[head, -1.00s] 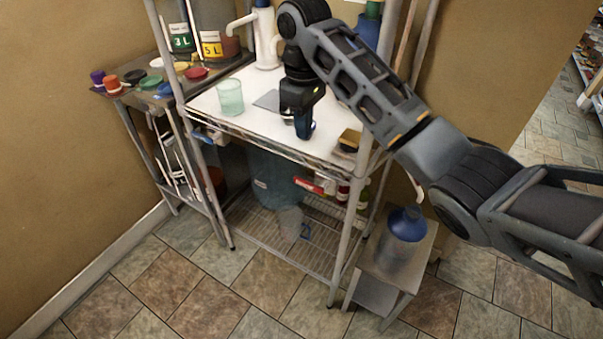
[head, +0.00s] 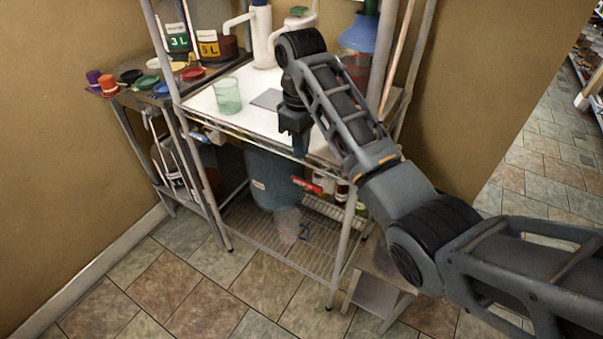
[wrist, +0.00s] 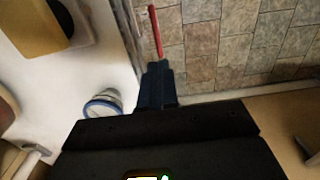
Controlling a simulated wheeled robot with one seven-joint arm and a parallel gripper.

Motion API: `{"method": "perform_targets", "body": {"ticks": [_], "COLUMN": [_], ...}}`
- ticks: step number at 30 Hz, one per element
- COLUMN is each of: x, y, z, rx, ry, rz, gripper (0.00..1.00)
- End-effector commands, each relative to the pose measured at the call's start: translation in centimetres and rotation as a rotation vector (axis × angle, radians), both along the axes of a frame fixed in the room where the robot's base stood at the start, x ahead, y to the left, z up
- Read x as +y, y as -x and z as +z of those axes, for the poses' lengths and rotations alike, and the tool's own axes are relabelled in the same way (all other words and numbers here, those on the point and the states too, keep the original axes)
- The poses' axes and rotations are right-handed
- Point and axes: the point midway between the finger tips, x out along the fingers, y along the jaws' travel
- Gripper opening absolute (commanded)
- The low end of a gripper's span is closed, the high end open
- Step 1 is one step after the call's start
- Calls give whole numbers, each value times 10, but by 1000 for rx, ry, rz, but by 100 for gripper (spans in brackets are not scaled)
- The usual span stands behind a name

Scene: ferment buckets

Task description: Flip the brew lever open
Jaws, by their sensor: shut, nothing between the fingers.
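A thin red bar (wrist: 156,32), which may be the brew lever, shows in the wrist view beside the white shelf's edge, against the floor. In the head view a red piece with a white patch (head: 306,185) shows below the shelf, near the large blue bucket (head: 270,178); I cannot tell if it is the same thing. My gripper (head: 300,152) points down at the shelf's front edge, above the bucket. In the wrist view its fingers (wrist: 158,68) are shut and empty, and the red bar appears just past their tips. Contact cannot be told.
A greenish cup (head: 228,96) and a grey plate (head: 267,99) stand on the white shelf top (head: 205,104). A rack post (head: 347,225) stands right of the bucket. A low stool (head: 375,297) is partly behind my arm. The floor in front is clear.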

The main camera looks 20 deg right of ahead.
Motion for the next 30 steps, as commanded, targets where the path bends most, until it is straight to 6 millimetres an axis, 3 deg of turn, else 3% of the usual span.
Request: {"method": "perform_targets", "body": {"ticks": [1, 12, 18, 30], "x": [-1, -1, -1, -1], "y": [1, 1, 1, -3], "z": [-18, -69, -80, -82], "rx": [4, 3, 1, 1], "ry": [1, 0, 0, 1], "rz": [-1, -1, -1, -1], "gripper": [0, 0, 0, 0]}}
